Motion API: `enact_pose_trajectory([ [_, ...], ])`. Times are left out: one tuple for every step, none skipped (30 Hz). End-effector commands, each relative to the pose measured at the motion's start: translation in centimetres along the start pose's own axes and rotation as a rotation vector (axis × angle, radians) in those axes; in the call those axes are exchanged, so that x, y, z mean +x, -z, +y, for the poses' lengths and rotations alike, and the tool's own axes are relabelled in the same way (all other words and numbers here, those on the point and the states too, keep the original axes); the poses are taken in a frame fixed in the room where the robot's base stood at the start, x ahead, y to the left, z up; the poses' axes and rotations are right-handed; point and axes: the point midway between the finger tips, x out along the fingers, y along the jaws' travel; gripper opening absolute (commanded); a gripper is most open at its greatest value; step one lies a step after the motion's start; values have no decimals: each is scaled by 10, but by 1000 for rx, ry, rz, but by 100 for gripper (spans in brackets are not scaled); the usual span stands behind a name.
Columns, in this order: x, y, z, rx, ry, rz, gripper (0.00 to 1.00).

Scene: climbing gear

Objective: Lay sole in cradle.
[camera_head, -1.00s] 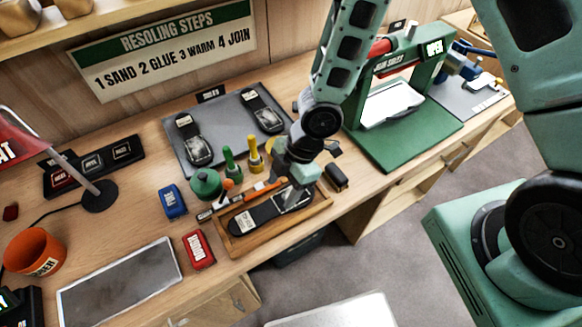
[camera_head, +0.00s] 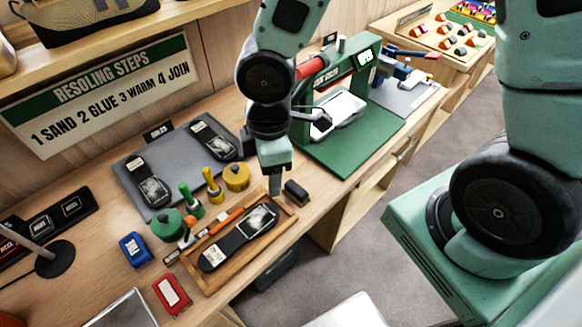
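A black sole (camera_head: 238,238) with a pale label and a grey patch lies flat inside the shallow wooden tray (camera_head: 273,245) on the bench. I cannot tell whether this tray is the cradle. Two more black soles, one at the left (camera_head: 148,182) and one at the right (camera_head: 213,138), lie on the grey mat (camera_head: 178,155). My gripper (camera_head: 275,186) points down near the tray's far right end, apart from the sole. No object shows in it. Its fingers are seen edge-on, so their opening is unclear.
A green press (camera_head: 350,140) with a white pad stands to the right. Green (camera_head: 166,224) and yellow (camera_head: 237,177) pots, an orange-handled tool (camera_head: 222,222), a blue box (camera_head: 135,249) and a red box (camera_head: 171,294) crowd the tray. A dark block (camera_head: 296,191) sits beside its right end.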

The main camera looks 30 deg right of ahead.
Motion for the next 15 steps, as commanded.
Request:
enact_pose_trajectory([
  [-20, -2, -9, 81, -30, -22, 58],
  [-29, -4, -15, 139, -40, -33, 58],
  [-42, -7, -24, 214, -50, -42, 58],
  [-51, -8, -31, 271, -55, -45, 58],
  [-59, -10, -38, 323, -59, -46, 58],
  [-70, -11, -48, 391, -59, -43, 58],
  [-76, -12, -55, 437, -58, -38, 58],
  [-83, -13, -62, 482, -54, -33, 58],
  [-90, -14, -71, 532, -48, -27, 58],
  [-94, -14, -77, 565, -42, -21, 58],
  [-98, -14, -82, 595, -36, -15, 58],
  [-102, -14, -88, 628, -29, -8, 58],
  [-105, -14, -92, 648, -23, -4, 58],
  [-107, -14, -95, 663, -18, -1, 58],
  [-108, -15, -98, 679, -12, 1, 58],
])
